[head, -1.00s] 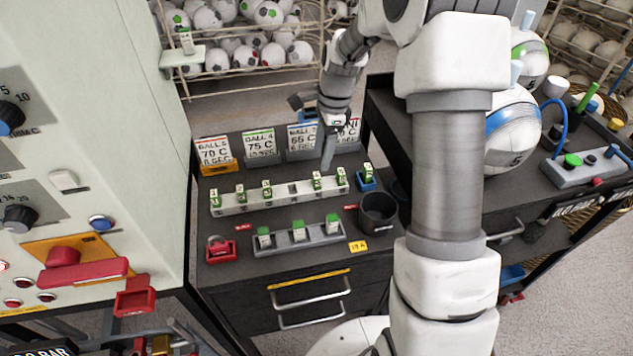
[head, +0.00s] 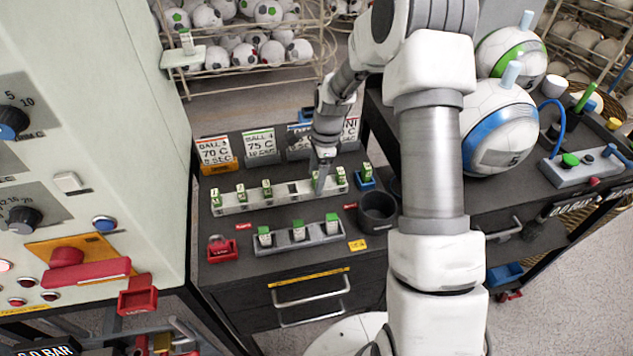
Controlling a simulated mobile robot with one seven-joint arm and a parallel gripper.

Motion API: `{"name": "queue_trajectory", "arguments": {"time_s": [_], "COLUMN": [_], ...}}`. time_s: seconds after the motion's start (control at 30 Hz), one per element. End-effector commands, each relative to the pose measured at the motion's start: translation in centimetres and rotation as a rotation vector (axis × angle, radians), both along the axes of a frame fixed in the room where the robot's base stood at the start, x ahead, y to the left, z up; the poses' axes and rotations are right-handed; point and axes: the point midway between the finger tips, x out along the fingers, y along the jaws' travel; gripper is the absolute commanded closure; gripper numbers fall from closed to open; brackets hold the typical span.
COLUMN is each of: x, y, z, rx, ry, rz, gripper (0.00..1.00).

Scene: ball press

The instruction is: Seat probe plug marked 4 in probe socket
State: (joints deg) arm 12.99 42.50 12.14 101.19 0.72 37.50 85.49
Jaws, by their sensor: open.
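Several small plugs with green tops and white faces stand upright in a long pale rack (head: 286,198) on the dark cabinet top. Their marks are too small to read, so I cannot tell which is number 4. My gripper (head: 319,185) is open and points down at the rack's right half. It is at one plug there and mostly hides it; I cannot tell whether the fingers are around it or just above. Another plug (head: 341,177) stands just right of the gripper. One plug (head: 367,171) stands in a blue holder (head: 366,184). I cannot identify the probe socket with certainty.
A grey rack (head: 299,241) with three green-topped blocks stands in front. A dark cup (head: 377,212) is at the right, a red padlock-like piece (head: 221,248) at the left. Upright label cards (head: 259,145) line the back. A pale machine panel (head: 85,130) rises at the left.

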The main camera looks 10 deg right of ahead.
Motion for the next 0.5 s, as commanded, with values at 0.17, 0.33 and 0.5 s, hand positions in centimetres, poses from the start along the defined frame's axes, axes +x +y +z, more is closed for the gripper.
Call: {"name": "queue_trajectory", "arguments": {"time_s": [0.17, 0.33, 0.5], "x": [-0.01, -0.02, -0.01], "y": [-0.01, -0.01, -0.02], "z": [0.02, 0.03, 0.04], "rx": [0.0, 0.0, 0.0], "ry": [0.0, 0.001, 0.001], "rz": [0.0, 0.0, 0.0], "gripper": [0.47, 0.78, 1.0]}}
